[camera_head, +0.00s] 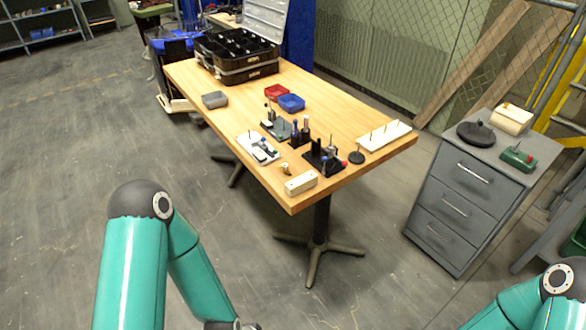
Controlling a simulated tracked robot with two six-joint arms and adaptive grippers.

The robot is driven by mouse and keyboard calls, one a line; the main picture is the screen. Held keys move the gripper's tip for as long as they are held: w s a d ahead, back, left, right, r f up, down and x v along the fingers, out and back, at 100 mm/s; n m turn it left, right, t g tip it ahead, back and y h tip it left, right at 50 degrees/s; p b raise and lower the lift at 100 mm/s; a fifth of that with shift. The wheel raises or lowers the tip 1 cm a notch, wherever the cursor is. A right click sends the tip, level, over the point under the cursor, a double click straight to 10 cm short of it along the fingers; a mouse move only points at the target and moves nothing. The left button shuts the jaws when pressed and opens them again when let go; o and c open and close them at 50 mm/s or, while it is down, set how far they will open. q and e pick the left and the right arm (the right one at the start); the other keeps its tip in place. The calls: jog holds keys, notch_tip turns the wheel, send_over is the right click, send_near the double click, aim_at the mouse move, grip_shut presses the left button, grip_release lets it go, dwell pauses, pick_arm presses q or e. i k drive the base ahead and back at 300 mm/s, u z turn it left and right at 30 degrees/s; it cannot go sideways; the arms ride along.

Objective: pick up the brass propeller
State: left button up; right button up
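A small brass-coloured piece (284,168) lies near the front edge of the wooden table, just behind a cream block (301,183). It is too small at this distance to tell for sure that it is the brass propeller. My teal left arm comes in at the lower left, well short of the table, and its gripper is out of the picture. Only part of my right arm shows at the lower right corner, and its gripper is also out of view.
The wooden table (340,100) holds a white tray (257,148), black stands (322,158), a white pegged board (384,136), red (276,91) and blue (291,103) bins and an open case (236,50). A grey drawer cabinet (461,207) stands right. Floor before the table is clear.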

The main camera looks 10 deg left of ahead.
aim_at(284, 167)
jog(key=z, duration=0.1)
jog(key=i, duration=1)
jog(key=u, duration=0.1)
